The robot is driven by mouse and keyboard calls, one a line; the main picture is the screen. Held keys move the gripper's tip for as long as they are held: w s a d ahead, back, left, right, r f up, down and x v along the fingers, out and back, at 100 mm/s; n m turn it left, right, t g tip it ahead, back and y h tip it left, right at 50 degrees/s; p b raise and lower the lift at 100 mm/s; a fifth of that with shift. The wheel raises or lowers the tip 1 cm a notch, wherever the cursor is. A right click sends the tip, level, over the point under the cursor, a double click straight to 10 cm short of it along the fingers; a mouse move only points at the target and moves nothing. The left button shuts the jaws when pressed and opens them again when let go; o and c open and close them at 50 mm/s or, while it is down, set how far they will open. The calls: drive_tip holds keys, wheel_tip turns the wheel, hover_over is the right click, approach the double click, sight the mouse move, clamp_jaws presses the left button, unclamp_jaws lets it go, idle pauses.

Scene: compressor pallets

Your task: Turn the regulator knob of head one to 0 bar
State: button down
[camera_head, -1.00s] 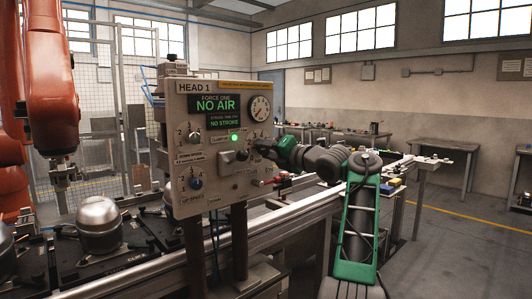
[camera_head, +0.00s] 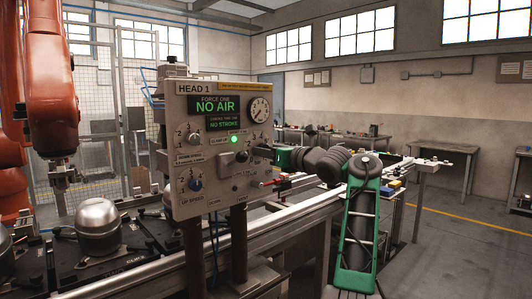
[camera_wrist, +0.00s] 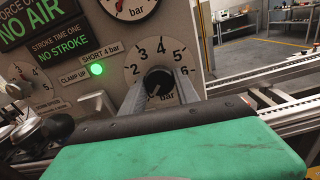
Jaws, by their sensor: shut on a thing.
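The grey HEAD 1 panel (camera_head: 222,198) stands left of centre in the head view. Its black regulator knob (camera_wrist: 158,82) shows in the wrist view, in a round dial with the numbers 2 to 6 and "bar". My gripper (camera_wrist: 157,92) is shut on the knob, with one grey finger on each side. A small pale mark shows low on the knob, but I cannot tell the setting it marks. In the head view my gripper (camera_head: 262,153) reaches the panel's right side from the right and hides the knob. A round gauge (camera_head: 260,109) sits above.
The panel's displays (camera_head: 216,105) read "NO AIR" and "NO STROKE". A green lamp (camera_head: 234,139) is lit beside "CLAMP UP". A grey lever (camera_wrist: 98,104) stands left of the dial. Pallets with a silver compressor (camera_head: 98,226) lie on the conveyor at left.

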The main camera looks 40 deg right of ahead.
drive_tip(key=shift+n, duration=0.6)
drive_tip(key=c, duration=0.9)
unclamp_jaws()
drive_tip(key=s+b, duration=0.3)
drive_tip(key=s, duration=0.4)
drive_tip(key=shift+s+d, duration=0.15)
drive_tip(key=shift+s, duration=0.25)
